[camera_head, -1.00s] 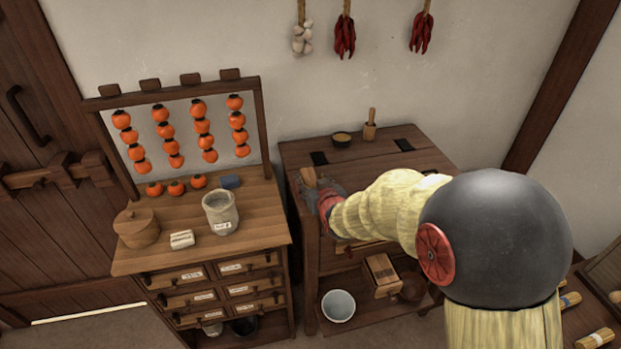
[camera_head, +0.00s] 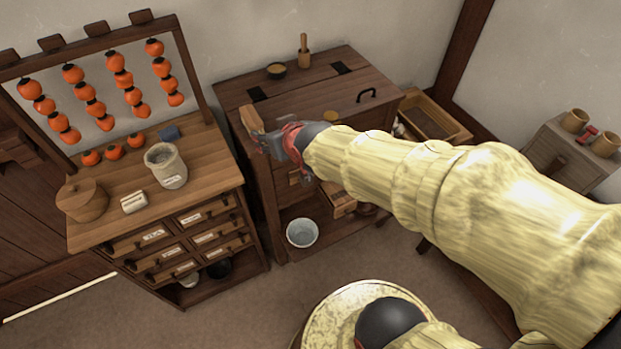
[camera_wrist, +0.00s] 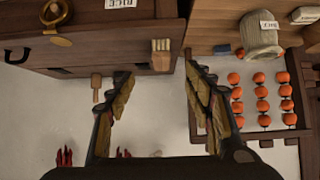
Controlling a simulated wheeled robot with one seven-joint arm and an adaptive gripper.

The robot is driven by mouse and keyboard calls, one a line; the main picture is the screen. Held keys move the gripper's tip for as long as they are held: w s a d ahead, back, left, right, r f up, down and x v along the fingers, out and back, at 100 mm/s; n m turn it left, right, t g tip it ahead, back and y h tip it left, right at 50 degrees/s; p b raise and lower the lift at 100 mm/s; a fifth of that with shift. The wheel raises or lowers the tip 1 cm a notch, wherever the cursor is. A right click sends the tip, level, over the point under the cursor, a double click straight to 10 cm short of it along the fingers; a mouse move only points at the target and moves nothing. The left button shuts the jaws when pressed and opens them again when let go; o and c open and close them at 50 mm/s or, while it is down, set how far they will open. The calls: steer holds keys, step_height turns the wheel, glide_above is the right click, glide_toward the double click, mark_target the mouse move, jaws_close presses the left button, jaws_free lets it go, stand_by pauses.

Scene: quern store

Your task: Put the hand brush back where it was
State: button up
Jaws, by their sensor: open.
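The hand brush (camera_head: 251,120), a pale wooden block, is at the left edge of the dark wooden chest top (camera_head: 310,88). The wrist view shows it, with pale bristles (camera_wrist: 160,56), between the lines of my two fingers and beyond their tips. My gripper (camera_head: 277,138) is just right of the brush in the head view. Its fingers are spread apart with nothing held between them in the wrist view (camera_wrist: 160,78). The brush's lower part is partly hidden by the gripper in the head view.
Left is a drawer cabinet (camera_head: 215,165) with a jar (camera_head: 166,166), a round lidded box (camera_head: 84,200) and a persimmon rack (camera_head: 190,65). A white bowl (camera_head: 302,233) is below.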

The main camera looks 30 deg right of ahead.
steer(key=s+r+g, duration=0.2)
steer(key=s, duration=0.9)
steer(key=s+r+g, duration=0.1)
steer(key=s+g, duration=0.2)
steer(key=s, duration=0.7)
steer(key=shift+s+r, duration=0.35)
steer(key=shift+r, duration=0.05)
steer(key=shift+a, duration=0.1)
